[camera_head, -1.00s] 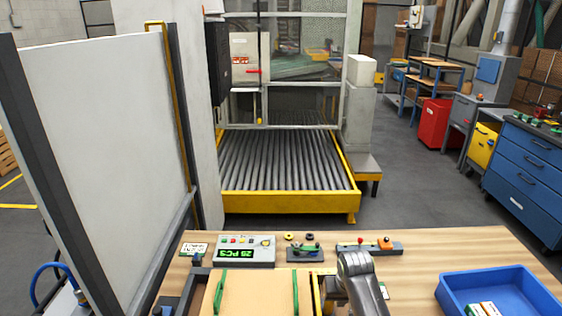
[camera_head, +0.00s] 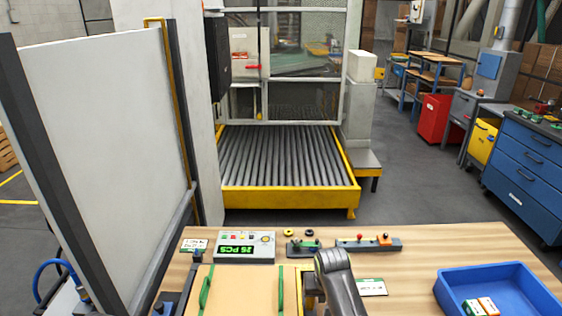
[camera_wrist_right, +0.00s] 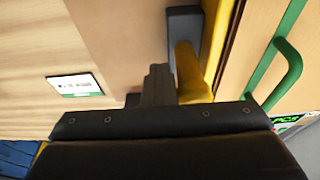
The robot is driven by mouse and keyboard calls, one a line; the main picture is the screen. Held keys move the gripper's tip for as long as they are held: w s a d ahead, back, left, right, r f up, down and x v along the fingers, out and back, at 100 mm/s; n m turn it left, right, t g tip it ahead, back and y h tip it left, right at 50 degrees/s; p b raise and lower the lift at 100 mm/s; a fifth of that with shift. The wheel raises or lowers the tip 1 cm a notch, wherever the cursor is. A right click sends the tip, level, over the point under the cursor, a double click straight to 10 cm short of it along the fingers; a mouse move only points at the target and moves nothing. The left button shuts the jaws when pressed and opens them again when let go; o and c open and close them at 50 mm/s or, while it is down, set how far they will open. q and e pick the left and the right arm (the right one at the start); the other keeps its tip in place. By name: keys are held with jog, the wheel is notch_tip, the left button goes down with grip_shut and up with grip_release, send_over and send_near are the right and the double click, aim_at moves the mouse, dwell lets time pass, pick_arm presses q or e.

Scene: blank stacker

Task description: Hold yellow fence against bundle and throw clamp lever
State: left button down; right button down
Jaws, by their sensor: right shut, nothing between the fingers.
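The bundle (camera_head: 243,290) is a tan, board-like stack with two green straps, at the bottom of the head view. The yellow fence (camera_head: 300,284) runs along its right side. In the wrist view the fence (camera_wrist_right: 212,45) lies right beside the bundle (camera_wrist_right: 304,50); I cannot tell if they touch. My right gripper (camera_wrist_right: 158,85) is shut and empty, beside a yellow rounded post with a dark end block (camera_wrist_right: 184,24). In the head view my right arm hides its fingers. I cannot clearly make out the clamp lever. My left gripper is not in view.
A blue bin (camera_head: 505,270) stands at right. A label card (camera_head: 372,287) lies on the open tabletop between.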

jog(key=shift+a, duration=0.8)
pick_arm(q)
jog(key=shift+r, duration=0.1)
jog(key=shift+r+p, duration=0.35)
jog(key=shift+p, duration=0.1)
pick_arm(e)
jog(key=shift+a, duration=0.1)
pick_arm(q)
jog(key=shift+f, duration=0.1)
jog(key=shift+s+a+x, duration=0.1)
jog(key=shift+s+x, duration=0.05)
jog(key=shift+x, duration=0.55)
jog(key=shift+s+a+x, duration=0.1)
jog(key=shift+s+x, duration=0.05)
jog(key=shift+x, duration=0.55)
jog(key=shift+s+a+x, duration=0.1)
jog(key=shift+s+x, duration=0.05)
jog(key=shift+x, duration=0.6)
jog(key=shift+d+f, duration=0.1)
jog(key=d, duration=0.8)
